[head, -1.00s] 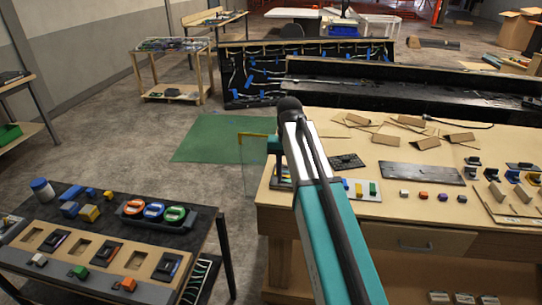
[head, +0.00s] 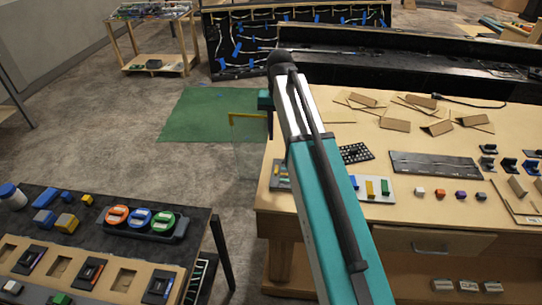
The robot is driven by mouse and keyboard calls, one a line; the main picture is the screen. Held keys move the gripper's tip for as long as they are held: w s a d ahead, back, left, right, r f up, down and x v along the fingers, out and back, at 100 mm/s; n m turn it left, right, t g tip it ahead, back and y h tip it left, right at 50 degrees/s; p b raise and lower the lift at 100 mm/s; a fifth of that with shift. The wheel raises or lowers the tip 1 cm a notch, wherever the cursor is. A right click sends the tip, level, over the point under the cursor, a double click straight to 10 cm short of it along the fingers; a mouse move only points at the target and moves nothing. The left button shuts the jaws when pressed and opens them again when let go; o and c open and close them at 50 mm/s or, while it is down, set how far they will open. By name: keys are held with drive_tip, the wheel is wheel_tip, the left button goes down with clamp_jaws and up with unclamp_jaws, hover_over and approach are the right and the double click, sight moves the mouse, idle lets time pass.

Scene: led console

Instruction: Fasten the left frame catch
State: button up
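My teal and silver arm reaches forward over the left end of the wooden bench (head: 430,140). Its far end hides my gripper, so its fingers do not show. A clear panel with a yellow top edge (head: 247,114) stands just left of the arm's far end; whether it touches my gripper cannot be told. A white plate with blue, yellow and green pieces (head: 388,198) lies on the bench right of the arm. A small board (head: 281,184) is partly hidden at the bench's left edge. I cannot tell which part is the left frame catch.
Small blocks, a dark panel (head: 435,164) and cardboard pieces lie on the bench. A green mat (head: 205,115) lies on open floor.

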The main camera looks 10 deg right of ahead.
sight(277, 166)
drive_tip(key=shift+w+r, duration=0.1)
drive_tip(key=shift+a, duration=0.1)
idle(0.3)
wheel_tip(277, 166, down, 14)
drive_tip(key=b, duration=0.5)
idle(0.4)
clamp_jaws()
